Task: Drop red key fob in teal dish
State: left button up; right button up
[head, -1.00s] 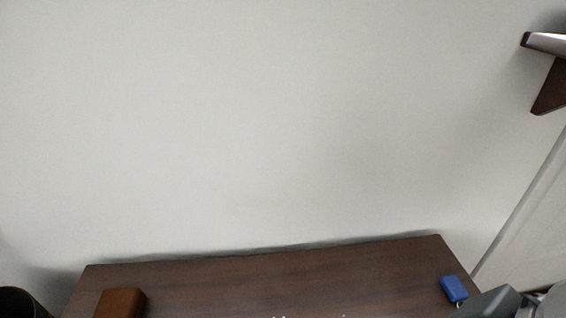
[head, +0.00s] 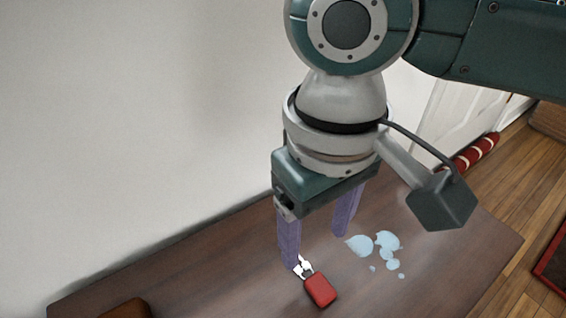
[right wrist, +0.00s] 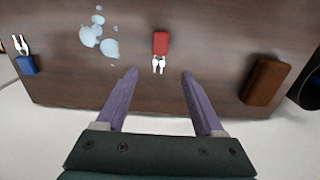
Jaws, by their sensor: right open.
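The red key fob (head: 320,291) lies on the dark wooden table, its metal keys pointing toward the wall. It also shows in the right wrist view (right wrist: 161,42), with the keys on the side toward my gripper. My right gripper (head: 316,249) is open and empty, with two purple fingers pointing down. In the right wrist view its fingertips (right wrist: 158,73) are spread either side of the keys' line, and nothing is between them. The fob looks just beyond the fingers. No teal dish shows in either view. My left gripper is not in view.
Pale blue patches (head: 375,243), like spilled liquid, lie right of the fob on the table (head: 190,268). A blue key fob (right wrist: 25,65) lies at one end. A brown block (right wrist: 265,82) and a dark round object (right wrist: 306,92) are at the other end.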

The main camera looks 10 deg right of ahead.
aim_at(315, 279)
pick_arm(q)
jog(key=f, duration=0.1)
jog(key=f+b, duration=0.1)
jog(key=b, duration=0.1)
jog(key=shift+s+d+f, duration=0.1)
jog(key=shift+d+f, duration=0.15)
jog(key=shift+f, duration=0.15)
pick_arm(e)
notch_tip(315, 279, down, 4)
jog(key=shift+s+r, duration=0.1)
pick_arm(q)
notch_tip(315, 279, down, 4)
jog(key=b, duration=0.4)
pick_arm(e)
jog(key=f, duration=0.5)
jog(key=shift+s+d, duration=0.25)
jog(key=shift+s, duration=0.1)
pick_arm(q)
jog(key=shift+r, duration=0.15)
pick_arm(e)
jog(key=shift+r, duration=0.15)
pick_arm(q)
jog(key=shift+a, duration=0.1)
pick_arm(e)
jog(key=shift+c, duration=0.5)
grip_shut()
